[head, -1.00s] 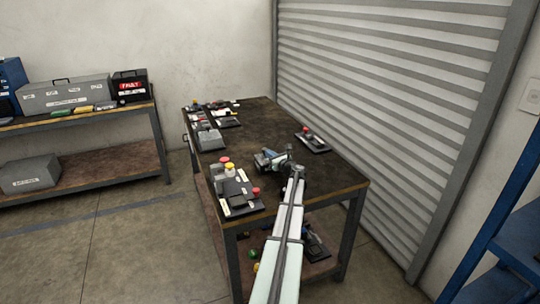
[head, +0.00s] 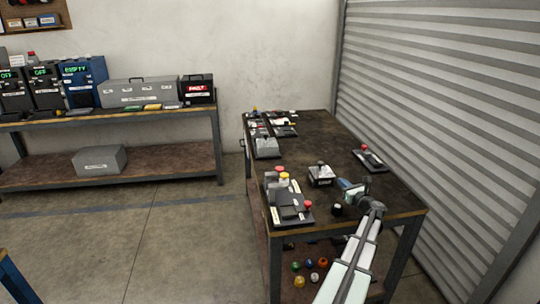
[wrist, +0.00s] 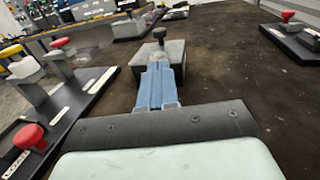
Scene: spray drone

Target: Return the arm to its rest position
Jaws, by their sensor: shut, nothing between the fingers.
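My gripper (head: 345,185) is over the right front part of the dark workbench (head: 345,150), in the head view. Its blue fingers show in the wrist view (wrist: 158,68) and are closed together with nothing held. They point toward a small grey box with a black knob (head: 320,175), which also stands just beyond the fingertips in the wrist view (wrist: 176,52). I cannot tell whether the fingertips touch the box. My arm reaches up from the bottom right of the head view.
A control panel with red and yellow buttons (head: 290,207) sits at the bench's front left. A red-button panel (head: 370,158) is at its right edge. More devices (head: 270,123) line the back left. Coloured items (head: 310,265) lie below. A side bench (head: 110,116) stands left.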

